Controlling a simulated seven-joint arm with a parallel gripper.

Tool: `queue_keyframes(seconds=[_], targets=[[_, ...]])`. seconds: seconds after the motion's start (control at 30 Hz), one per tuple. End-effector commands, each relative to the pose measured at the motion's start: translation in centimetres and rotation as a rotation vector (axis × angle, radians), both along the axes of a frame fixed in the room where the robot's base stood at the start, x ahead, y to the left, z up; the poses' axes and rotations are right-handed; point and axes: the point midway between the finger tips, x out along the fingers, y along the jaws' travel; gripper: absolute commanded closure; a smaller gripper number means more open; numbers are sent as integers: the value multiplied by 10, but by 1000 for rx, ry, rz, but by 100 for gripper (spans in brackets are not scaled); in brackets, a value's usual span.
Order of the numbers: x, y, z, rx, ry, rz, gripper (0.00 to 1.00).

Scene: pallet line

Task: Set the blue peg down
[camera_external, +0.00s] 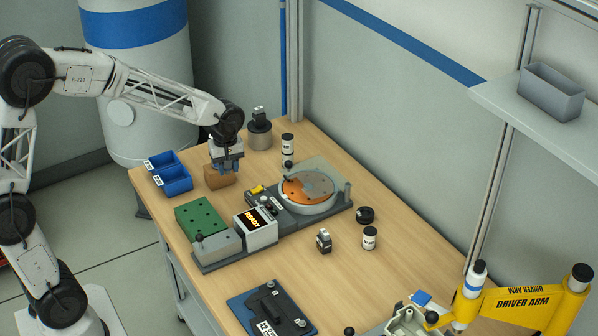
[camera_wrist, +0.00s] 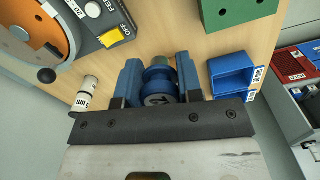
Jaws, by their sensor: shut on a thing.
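My gripper (camera_external: 226,166) hangs low over the far left part of the wooden table, by a brown block (camera_external: 219,179). In the wrist view, my gripper (camera_wrist: 158,76) has its two blue fingers shut on the blue peg (camera_wrist: 158,82). The peg is round, with a pale marked disc on its near end. A greenish-grey part shows just beyond it. In the external view the fingers hide the peg, and I cannot tell whether it touches anything below.
Two blue bins (camera_external: 170,173) stand left of my gripper. A green block with holes (camera_external: 201,220) is nearer the camera. A fixture with an orange and grey disc (camera_external: 306,187) and a READY display (camera_external: 255,226) stands to the right. A white canister (camera_external: 287,144) stands behind.

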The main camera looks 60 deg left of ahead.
Motion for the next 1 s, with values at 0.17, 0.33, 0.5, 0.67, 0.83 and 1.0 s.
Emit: queue_keyframes(seconds=[0.17, 0.33, 0.5, 0.67, 0.83, 1.0], targets=[[17, -26, 0, 0, 1, -7, 90], [37, -59, 1, 0, 1, -13, 90], [55, -97, 2, 0, 1, -18, 90], [71, -134, 3, 0, 1, -24, 90], [85, -175, 3, 0, 1, -28, 90], [96, -218, 2, 0, 1, -34, 90]])
